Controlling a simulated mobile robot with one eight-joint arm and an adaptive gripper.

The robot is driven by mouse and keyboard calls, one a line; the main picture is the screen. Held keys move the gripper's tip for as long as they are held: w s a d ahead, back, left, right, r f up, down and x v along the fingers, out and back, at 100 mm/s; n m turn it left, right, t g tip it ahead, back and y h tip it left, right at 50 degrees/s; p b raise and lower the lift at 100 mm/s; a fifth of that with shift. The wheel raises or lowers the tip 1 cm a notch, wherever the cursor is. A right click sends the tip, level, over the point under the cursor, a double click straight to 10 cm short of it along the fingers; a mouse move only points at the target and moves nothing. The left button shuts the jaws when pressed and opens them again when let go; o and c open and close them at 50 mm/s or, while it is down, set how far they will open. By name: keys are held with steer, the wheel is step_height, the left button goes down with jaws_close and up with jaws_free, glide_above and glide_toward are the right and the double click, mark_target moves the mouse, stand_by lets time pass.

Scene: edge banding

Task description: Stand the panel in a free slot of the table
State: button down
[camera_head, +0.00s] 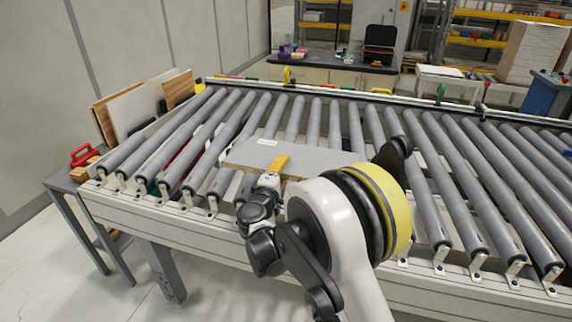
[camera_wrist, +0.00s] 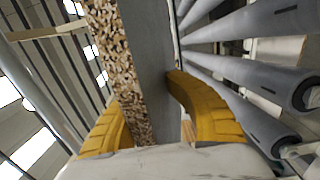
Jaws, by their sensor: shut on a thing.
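The panel (camera_head: 310,160) is a flat grey board with a small white label. In the head view it lies roughly level on or just above the conveyor rollers; I cannot tell whether it touches them. In the wrist view its speckled chipboard edge (camera_wrist: 122,60) and grey face (camera_wrist: 155,60) show between the yellow fingers. My gripper (camera_head: 279,163) is shut on its near edge; it also shows in the wrist view (camera_wrist: 143,95). The slot table (camera_head: 62,185) is grey, at the left end of the conveyor. Boards and the conveyor hide its slots.
The roller conveyor (camera_head: 455,165) fills the middle and right. A white board (camera_head: 138,108) and wooden boards (camera_head: 103,122) stand at the slot table. A red-handled object (camera_head: 84,154) lies at its near side. Open floor (camera_head: 45,270) shows at the front left.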

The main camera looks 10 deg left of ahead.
steer(key=shift+s+a+r+p, duration=0.15)
steer(key=shift+s+r+p, duration=0.25)
steer(key=shift+s+r, duration=1)
steer(key=shift+s+a+r+p, duration=0.1)
steer(key=shift+s+r+p, duration=0.3)
steer(key=shift+s+r, duration=0.95)
steer(key=shift+s+f, duration=0.2)
